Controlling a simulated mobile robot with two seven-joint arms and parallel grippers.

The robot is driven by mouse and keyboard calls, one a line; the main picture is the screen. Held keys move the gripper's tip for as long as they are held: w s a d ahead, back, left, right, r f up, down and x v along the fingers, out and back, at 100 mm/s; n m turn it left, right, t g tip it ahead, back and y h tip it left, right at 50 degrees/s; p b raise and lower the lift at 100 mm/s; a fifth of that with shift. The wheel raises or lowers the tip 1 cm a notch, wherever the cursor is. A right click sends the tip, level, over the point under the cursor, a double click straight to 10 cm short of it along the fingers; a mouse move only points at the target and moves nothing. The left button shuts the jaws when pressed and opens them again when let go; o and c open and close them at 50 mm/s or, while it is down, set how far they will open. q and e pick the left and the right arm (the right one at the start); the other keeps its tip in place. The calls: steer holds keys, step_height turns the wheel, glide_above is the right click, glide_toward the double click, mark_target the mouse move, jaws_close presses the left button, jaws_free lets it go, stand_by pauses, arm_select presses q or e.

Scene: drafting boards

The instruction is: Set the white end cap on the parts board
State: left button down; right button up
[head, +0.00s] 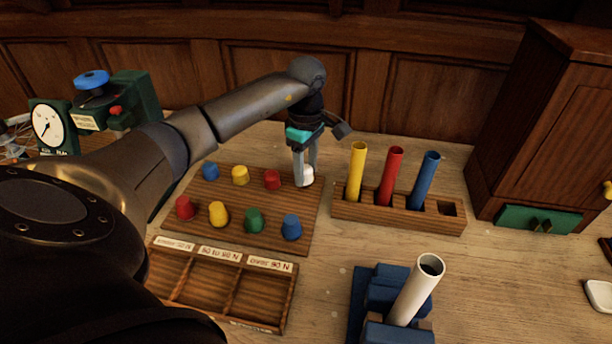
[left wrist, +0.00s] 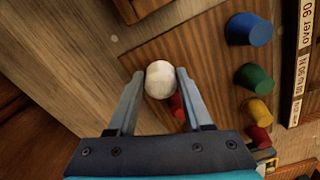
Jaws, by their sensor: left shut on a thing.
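The white end cap (head: 307,175) is between the fingers of my left gripper (head: 305,178), at the back right corner of the wooden parts board (head: 268,205). The gripper is shut on the cap and points down. In the left wrist view the cap (left wrist: 159,79) sits between both fingertips (left wrist: 158,84), over the board (left wrist: 205,55). I cannot tell whether its underside touches the board. A red cap (head: 271,180) stands just left of it, with a yellow cap (head: 240,175) and a blue cap (head: 210,171) beyond. Several coloured caps form the front row. My right gripper is not in view.
A wooden rack (head: 400,214) with yellow, red and blue tubes stands close right of the board. A white tube (head: 414,292) leans in a blue holder (head: 385,290) in front. A labelled sorting tray (head: 222,285) lies before the board. A gauge device (head: 48,127) stands at left.

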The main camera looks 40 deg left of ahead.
mark_target(306, 171)
arm_select(q)
steer(key=shift+f, duration=1.5)
steer(key=shift+f, duration=0.1)
steer(key=shift+c, duration=1.6)
jaws_free()
step_height(306, 171, up, 12)
steer(key=shift+r+p, duration=0.15)
steer(key=shift+p, duration=0.4)
